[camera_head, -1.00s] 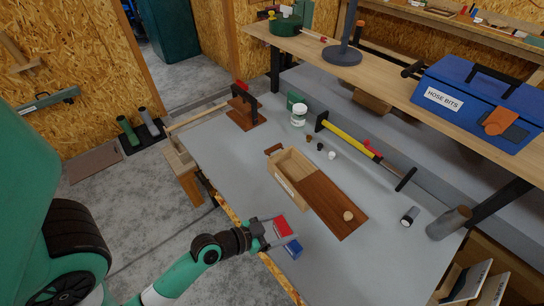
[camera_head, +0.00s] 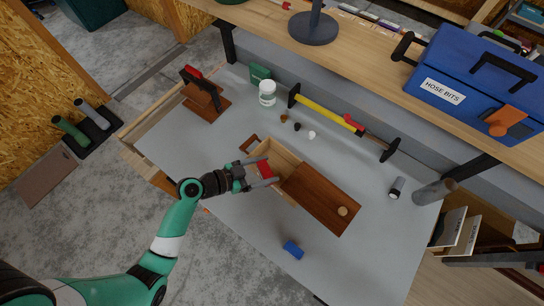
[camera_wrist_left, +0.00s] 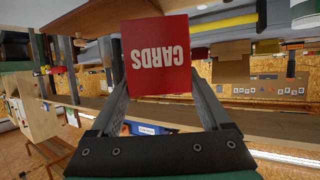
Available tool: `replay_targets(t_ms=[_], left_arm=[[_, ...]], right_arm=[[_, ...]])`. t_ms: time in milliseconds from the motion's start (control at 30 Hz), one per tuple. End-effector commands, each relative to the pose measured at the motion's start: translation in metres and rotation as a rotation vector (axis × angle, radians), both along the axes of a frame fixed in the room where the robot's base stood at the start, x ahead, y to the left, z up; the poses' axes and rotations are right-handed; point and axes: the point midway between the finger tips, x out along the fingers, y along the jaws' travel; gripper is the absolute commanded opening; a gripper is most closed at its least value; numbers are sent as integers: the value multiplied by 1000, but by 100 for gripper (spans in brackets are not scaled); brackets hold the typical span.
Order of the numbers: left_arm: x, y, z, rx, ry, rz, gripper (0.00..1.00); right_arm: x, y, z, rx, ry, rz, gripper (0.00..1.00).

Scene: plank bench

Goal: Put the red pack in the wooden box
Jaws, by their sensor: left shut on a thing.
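The red pack (camera_head: 264,169) is held between the fingers of my left gripper (camera_head: 268,173). In the left wrist view the red pack (camera_wrist_left: 156,55) shows the word CARDS upside down, with a finger on each side. The wooden box (camera_head: 284,151) lies on the grey bench top with its dark sliding lid (camera_head: 322,197) drawn out to the right. The pack and fingers overlap the open left part of the box, hiding some of its near side. I cannot tell whether the pack is above the rim or inside. My right gripper is not in view.
A blue pack (camera_head: 292,249) lies nearer the front, and a round wooden piece (camera_head: 342,211) sits on the lid. A yellow clamp (camera_head: 328,115), white jar (camera_head: 267,93) and small pieces stand behind the box. The bench right of the blue pack is clear.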

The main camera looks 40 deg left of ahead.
Motion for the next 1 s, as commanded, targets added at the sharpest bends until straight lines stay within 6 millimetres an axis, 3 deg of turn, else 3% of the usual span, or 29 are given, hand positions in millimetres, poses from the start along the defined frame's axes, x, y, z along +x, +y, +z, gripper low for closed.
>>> replay_targets(t_ms=[233,300,400,667,900,1000], left_arm=[[55,49,-38,1,-2,5,23],[64,57,-62,0,-2,3,23],[75,66,-77,1,-1,3,23],[82,72,-81,0,-1,2,23],[87,77,-119,-1,-1,2,23],[87,77,-123,0,-1,2,23]], right_arm=[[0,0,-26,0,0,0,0],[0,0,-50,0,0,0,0],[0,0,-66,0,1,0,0],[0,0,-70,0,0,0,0],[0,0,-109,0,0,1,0],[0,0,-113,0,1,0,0]])
